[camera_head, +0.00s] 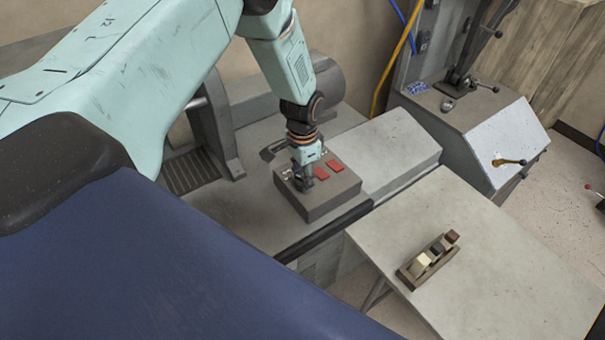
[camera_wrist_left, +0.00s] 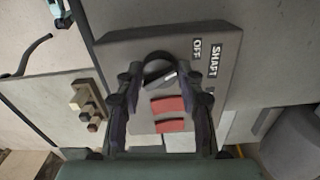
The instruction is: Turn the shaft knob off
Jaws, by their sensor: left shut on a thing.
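The shaft knob (camera_wrist_left: 160,72) is a dark round knob with a light mark, on a grey control box (camera_head: 327,204). In the left wrist view, labels beside it read OFF (camera_wrist_left: 197,47) and SHAFT (camera_wrist_left: 214,62); part of another label is hidden by a finger. My left gripper (camera_head: 303,183) reaches down onto the box's left part, and its fingers (camera_wrist_left: 160,80) are shut on the knob from both sides. The knob is hidden behind the gripper in the head view. My right gripper is in neither view.
Two red switches (camera_head: 334,166) sit on the box beside the knob. A pale side table (camera_head: 500,250) holds a small wooden tray (camera_head: 411,277) with several blocks. A grey machine with a brass-coloured lever (camera_head: 508,162) stands at the back right.

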